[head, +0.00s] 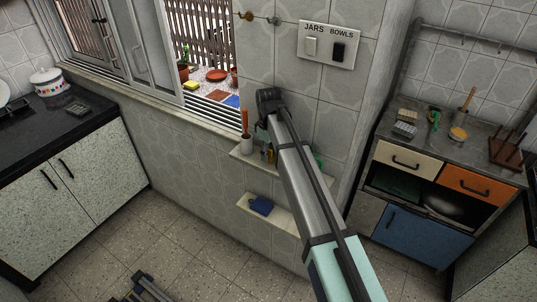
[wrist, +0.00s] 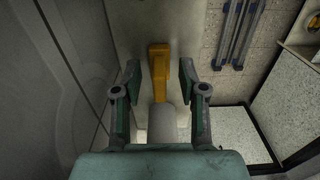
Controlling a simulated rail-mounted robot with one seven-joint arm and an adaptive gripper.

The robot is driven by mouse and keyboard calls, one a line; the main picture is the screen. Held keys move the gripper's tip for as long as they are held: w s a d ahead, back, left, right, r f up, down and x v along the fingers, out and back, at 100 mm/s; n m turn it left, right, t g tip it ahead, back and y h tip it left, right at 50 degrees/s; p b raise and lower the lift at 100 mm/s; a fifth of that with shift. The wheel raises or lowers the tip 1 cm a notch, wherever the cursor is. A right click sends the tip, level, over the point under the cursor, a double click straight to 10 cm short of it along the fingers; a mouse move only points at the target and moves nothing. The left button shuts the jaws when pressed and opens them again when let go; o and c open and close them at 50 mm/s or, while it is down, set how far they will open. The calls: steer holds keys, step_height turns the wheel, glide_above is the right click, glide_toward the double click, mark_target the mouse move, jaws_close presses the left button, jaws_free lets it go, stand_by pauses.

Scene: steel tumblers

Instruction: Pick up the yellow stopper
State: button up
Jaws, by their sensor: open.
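A yellow-orange piece (wrist: 158,62), which looks like the yellow stopper, shows in the wrist view between my two fingers. It has a wider head and a narrower stem. A pale rounded thing (wrist: 161,118) lies just below it in the picture; I cannot tell whether they are joined. My gripper (wrist: 159,78) is open, with one finger on each side of the yellow piece and a visible gap at both sides. In the head view my arm hides part of the upper wall shelf (head: 238,153), and the gripper is not clear there.
The tiled wall is close at the left in the wrist view. A cabinet (head: 420,190) stands right, a dark counter (head: 60,118) left.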

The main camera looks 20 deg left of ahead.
steer(key=c, duration=0.7)
jaws_close()
